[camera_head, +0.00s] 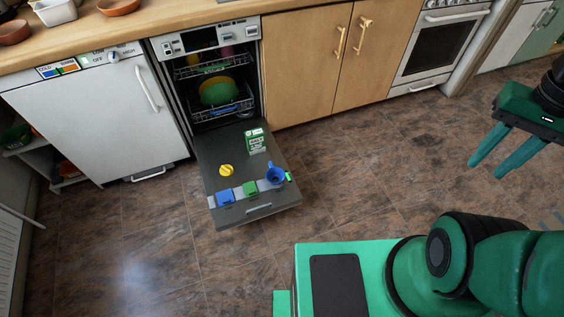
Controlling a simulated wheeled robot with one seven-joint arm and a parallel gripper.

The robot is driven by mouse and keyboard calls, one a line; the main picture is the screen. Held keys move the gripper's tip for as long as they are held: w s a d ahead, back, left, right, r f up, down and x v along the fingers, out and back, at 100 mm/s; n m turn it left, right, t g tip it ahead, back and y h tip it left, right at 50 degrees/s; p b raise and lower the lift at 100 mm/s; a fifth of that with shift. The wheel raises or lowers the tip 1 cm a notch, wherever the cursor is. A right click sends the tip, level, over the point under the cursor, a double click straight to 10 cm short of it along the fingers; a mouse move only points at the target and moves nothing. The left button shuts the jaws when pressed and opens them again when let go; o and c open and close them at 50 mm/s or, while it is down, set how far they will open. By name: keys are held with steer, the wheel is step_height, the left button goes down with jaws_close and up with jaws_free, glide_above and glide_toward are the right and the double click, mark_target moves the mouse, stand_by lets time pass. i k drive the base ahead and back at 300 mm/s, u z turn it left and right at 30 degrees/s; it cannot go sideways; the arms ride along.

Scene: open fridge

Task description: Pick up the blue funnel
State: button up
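The blue funnel (275,174) sits on the lowered dishwasher door (228,160), near its outer right corner. Its wide mouth faces up. My gripper (497,168) is at the upper right, well above the floor and far to the right of the funnel. Its two green fingers are apart with nothing between them.
On the same door are a green and white box (255,141), a yellow knob-like piece (226,170), a blue block (225,197) and a green block (250,188). The dishwasher racks (221,108) hold dishes. Brown tiled floor (345,160) is clear between the door and my gripper.

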mark_target(276, 172)
steer(key=u, duration=0.25)
steer(key=i, duration=1)
steer(key=u, duration=0.4)
